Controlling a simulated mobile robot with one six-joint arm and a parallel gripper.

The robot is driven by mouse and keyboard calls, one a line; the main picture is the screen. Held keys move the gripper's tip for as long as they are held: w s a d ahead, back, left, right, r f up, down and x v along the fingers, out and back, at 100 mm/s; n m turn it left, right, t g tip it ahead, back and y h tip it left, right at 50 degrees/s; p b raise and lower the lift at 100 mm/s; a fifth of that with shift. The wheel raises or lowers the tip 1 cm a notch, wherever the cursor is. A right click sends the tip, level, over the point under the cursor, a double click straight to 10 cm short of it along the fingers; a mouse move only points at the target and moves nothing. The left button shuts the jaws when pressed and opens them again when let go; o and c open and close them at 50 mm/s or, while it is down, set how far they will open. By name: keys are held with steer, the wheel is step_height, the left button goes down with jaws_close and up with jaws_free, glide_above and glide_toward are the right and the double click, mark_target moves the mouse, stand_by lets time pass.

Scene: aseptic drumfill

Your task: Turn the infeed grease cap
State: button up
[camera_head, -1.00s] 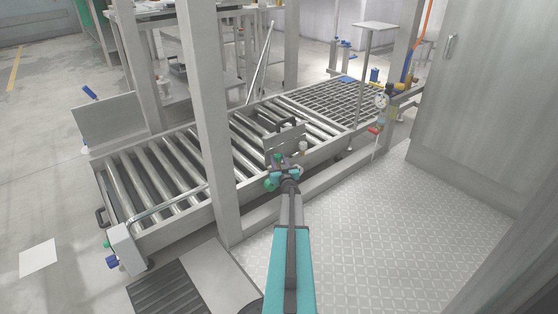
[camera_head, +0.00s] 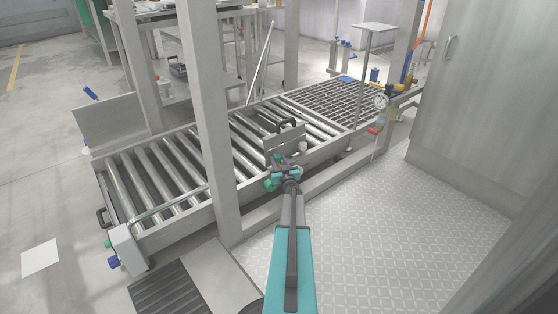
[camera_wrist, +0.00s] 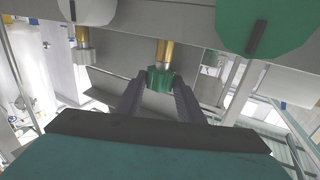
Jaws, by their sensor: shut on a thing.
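A green ribbed cap (camera_wrist: 160,78) sits at the lower end of a brass stem in the wrist view, under a grey plate. The dark fingers of my gripper (camera_wrist: 158,88) reach up to it and are shut on it, one on each side. A second brass stem with a grey cap (camera_wrist: 83,55) hangs to its left, apart from my fingers. In the head view my gripper is at a small upright metal plate (camera_head: 285,137) on the near side of the roller conveyor.
A large green disc (camera_wrist: 262,22) with a dark bar is close at the upper right of the wrist view. The roller conveyor (camera_head: 150,185) runs behind a grey post (camera_head: 208,120). A steel cabinet (camera_head: 480,110) stands right. The tread-plate floor (camera_head: 350,220) is clear.

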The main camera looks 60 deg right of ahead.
steer(key=shift+s+d+r+n+t+y+p, duration=0.2)
steer(key=shift+n+t+y+p, duration=0.25)
steer(key=shift+p, duration=1.45)
steer(key=n+t+y+p, duration=0.1)
steer(key=p, duration=0.3)
steer(key=shift+d+f+y, duration=0.1)
steer(key=shift+y, duration=0.15)
steer(key=shift+s+f+n+t+y+p, duration=0.1)
steer(key=shift+n+t+y+p, duration=0.25)
steer(key=shift+n+y+p, duration=0.5)
steer(key=shift+d+f+t+y+p, duration=0.15)
steer(key=shift+t+y+p, duration=0.15)
steer(key=shift+y, duration=0.25)
steer(key=shift+s+d+n+t+y+b, duration=0.1)
steer(key=shift+n+t+y+b, duration=0.3)
steer(key=shift+n+y+b, duration=0.8)
steer(key=n+y+b, duration=0.1)
steer(key=y+b, duration=0.1)
steer(key=b, duration=0.5)
steer(key=shift+d+f, duration=0.1)
steer(key=shift+f, duration=0.05)
steer(key=n+y+b, duration=0.1)
steer(key=y+b, duration=0.1)
steer(key=b, duration=0.3)
steer(key=shift+t, duration=0.3)
steer(key=shift+r+b, duration=0.3)
steer(key=shift+b, duration=0.45)
